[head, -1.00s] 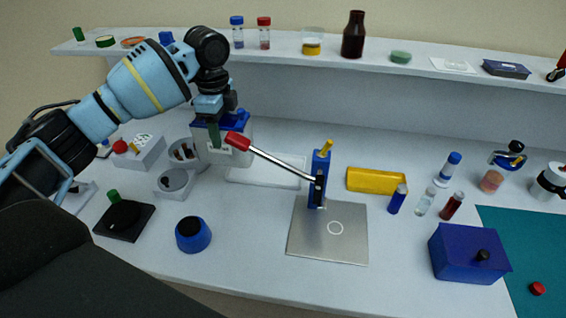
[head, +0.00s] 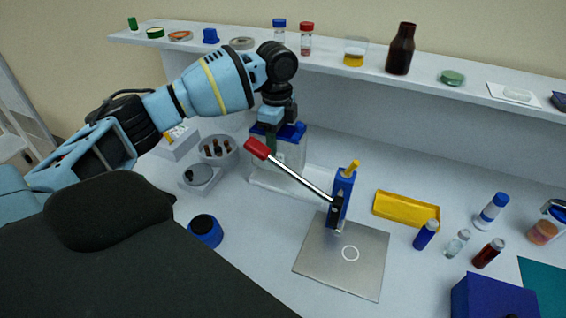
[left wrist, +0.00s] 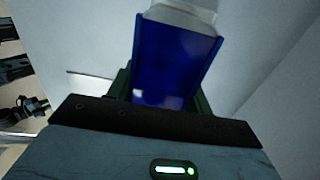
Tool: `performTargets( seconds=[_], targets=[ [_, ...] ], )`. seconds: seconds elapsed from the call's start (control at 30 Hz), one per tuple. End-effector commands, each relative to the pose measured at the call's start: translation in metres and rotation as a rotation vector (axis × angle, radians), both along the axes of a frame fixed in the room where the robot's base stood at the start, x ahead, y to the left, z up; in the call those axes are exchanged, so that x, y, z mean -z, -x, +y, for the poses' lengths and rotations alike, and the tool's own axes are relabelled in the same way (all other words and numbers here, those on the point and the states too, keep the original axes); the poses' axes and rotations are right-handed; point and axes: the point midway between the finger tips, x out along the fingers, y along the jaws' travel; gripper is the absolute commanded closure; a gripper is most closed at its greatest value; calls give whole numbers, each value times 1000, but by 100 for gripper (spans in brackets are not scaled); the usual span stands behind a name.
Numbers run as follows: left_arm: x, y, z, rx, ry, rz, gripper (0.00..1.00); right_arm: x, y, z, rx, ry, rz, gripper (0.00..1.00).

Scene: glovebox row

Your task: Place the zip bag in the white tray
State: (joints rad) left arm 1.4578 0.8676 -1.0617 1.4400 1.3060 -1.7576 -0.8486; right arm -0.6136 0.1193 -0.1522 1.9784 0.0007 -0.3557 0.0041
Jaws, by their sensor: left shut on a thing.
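My left gripper (head: 271,138) is shut on the zip bag (head: 292,152), a clear pouch with a blue top band. The bag hangs upright in front of the shelf, at the white tray (head: 256,181). The tray is a low flat white tray, partly covered by the bag in this view. I cannot tell whether the bag's bottom touches the tray. In the left wrist view the blue band (left wrist: 170,60) fills the space between the dark green fingers. My right gripper is not in view.
A red-handled rod (head: 300,172) slants in front of the bag to a blue holder (head: 343,190) by a metal plate (head: 325,262). Round grey containers (head: 200,175) stand left of the tray. A yellow tray (head: 405,210) lies to the right. The shelf (head: 340,64) runs behind.

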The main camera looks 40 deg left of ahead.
Motion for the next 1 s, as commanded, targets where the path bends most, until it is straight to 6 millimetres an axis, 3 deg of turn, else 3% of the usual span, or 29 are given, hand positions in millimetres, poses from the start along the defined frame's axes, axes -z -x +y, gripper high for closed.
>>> performTargets(
  seconds=[0.1,0.33,0.63,1.0],
  targets=[
    [12,0,0,-1,0,-1,76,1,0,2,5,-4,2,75],
    [18,0,0,-1,0,-2,76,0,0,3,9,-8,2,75],
    [59,0,1,-1,0,-1,76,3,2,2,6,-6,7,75],
    [64,0,0,0,0,-3,76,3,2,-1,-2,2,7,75]
  ],
)
